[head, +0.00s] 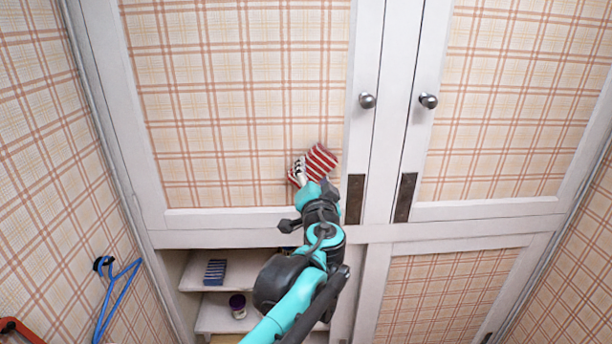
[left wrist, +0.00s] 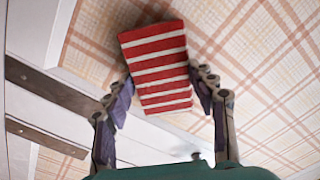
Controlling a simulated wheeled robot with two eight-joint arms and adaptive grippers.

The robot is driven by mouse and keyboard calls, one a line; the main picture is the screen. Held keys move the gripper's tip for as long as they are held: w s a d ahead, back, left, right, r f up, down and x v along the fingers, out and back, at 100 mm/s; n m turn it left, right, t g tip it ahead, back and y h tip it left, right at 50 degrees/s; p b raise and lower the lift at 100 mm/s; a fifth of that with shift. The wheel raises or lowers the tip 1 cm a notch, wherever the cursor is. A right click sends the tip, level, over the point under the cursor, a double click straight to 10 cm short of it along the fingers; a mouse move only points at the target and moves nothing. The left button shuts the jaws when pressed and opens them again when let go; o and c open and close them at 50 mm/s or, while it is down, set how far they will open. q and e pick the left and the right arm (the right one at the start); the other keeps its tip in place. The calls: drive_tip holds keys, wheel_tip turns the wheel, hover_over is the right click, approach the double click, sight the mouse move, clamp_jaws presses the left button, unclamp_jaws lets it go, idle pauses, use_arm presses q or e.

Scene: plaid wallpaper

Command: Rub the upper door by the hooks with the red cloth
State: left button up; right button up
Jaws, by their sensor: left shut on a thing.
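The red cloth (head: 320,161) is a red-and-white striped folded block. It also shows in the left wrist view (left wrist: 158,65), between the two fingers. My left gripper (head: 303,173) is shut on it, one finger along each side. The upper door by the hooks (head: 235,90) is the left plaid panel in a white frame, with a round knob (head: 367,100). The cloth is in front of this door's lower right part; whether it touches the panel I cannot tell. A dark hook (head: 103,263) is on the left wall. My right gripper is out of view.
The right upper door (head: 515,90) is shut, with its own knob (head: 428,101). Below the left door, an open compartment holds a blue striped block (head: 215,272) and a dark jar (head: 237,306). A blue hanger (head: 115,300) hangs on the left wall, near a red object (head: 18,328).

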use_arm(q)
drive_tip(key=d, duration=0.2)
drive_tip(key=shift+d, duration=0.35)
drive_tip(key=shift+a, duration=4.05)
